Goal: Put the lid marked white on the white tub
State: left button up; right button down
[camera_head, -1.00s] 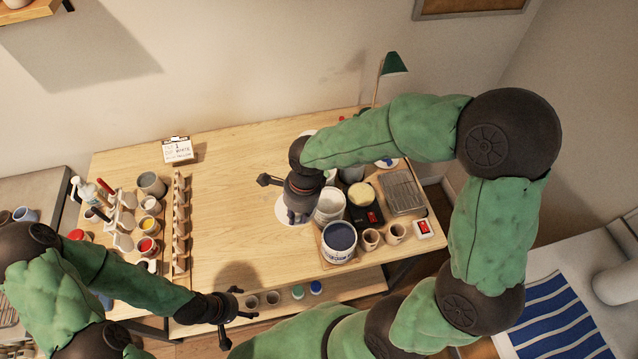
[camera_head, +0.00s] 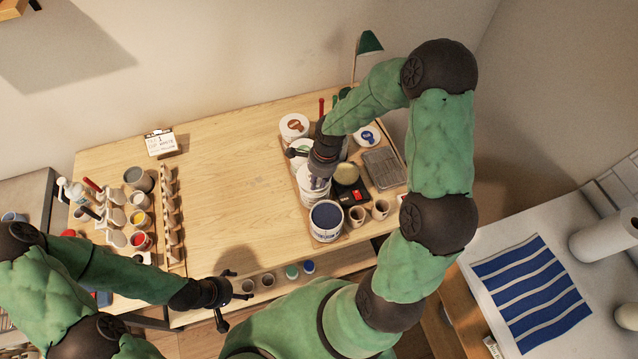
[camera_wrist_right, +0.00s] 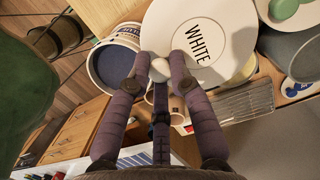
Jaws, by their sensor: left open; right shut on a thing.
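The lid marked WHITE (camera_wrist_right: 205,35) is a pale round disc with a small knob. My right gripper (camera_head: 316,176) is shut on the knob; the fingers also show in the right wrist view (camera_wrist_right: 160,66). The white tub (camera_head: 312,193) stands at the right part of the table, directly below and in front of this gripper, which hides much of its top. In the wrist view the lid hides what lies beneath it; I cannot tell whether it touches the tub. My left gripper (camera_head: 224,300) is open and empty, off the table's front edge.
A tub of dark blue (camera_head: 326,218) stands just in front of the white tub. Small cups (camera_head: 380,210) and a grey tray (camera_head: 383,168) crowd the right. The table's middle is clear.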

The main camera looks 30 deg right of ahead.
jog(key=shift+d+f, duration=0.2)
jog(key=shift+f, duration=0.1)
jog(key=shift+f+p, duration=0.35)
jog(key=shift+f, duration=0.6)
jog(key=shift+w+f, duration=0.1)
jog(key=shift+f, duration=0.55)
jog(key=c, duration=1.1)
grip_release()
jog(key=shift+r, duration=0.1)
